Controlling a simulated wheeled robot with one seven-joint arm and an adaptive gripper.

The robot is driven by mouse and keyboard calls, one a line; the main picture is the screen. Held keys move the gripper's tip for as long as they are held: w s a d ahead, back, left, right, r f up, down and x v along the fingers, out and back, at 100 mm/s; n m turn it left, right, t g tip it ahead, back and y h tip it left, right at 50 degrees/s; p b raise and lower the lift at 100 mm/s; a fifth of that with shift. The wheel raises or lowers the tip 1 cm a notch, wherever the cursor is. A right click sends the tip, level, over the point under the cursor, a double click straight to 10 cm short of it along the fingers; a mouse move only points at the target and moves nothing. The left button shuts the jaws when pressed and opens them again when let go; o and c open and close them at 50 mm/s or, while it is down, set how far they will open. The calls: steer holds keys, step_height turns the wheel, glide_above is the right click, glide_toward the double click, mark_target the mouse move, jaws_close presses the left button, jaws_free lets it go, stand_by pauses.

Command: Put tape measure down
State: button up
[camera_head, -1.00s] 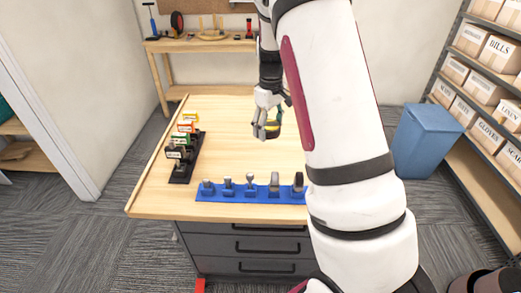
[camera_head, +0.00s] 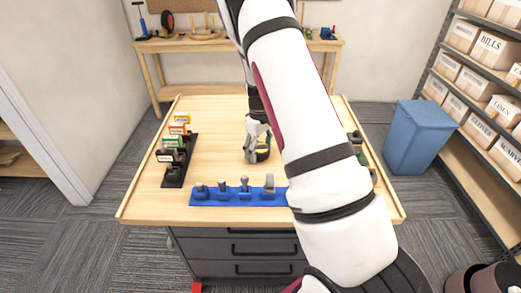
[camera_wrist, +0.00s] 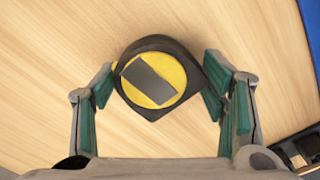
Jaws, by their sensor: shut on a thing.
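The tape measure (camera_head: 263,155) is a rounded black case with a yellow face and a grey label. It also shows between the fingers in the wrist view (camera_wrist: 187,73). My gripper (camera_head: 257,150) is shut on it, with a green-padded finger on each side, over the middle of the wooden tabletop (camera_head: 225,145). The tape measure is at or just above the wood; I cannot tell if it touches. My arm hides part of the table's right side.
A blue holder (camera_head: 232,199) with several upright tools lies along the table's front. A black rack (camera_head: 177,172) with small boxes stands at the left. More small items (camera_head: 357,138) show at the right edge. The wood around the gripper is clear.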

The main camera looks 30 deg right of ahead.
steer(key=shift+f, duration=0.3)
steer(key=shift+f, duration=0.15)
steer(key=o, duration=1.4)
steer(key=shift+c, duration=0.2)
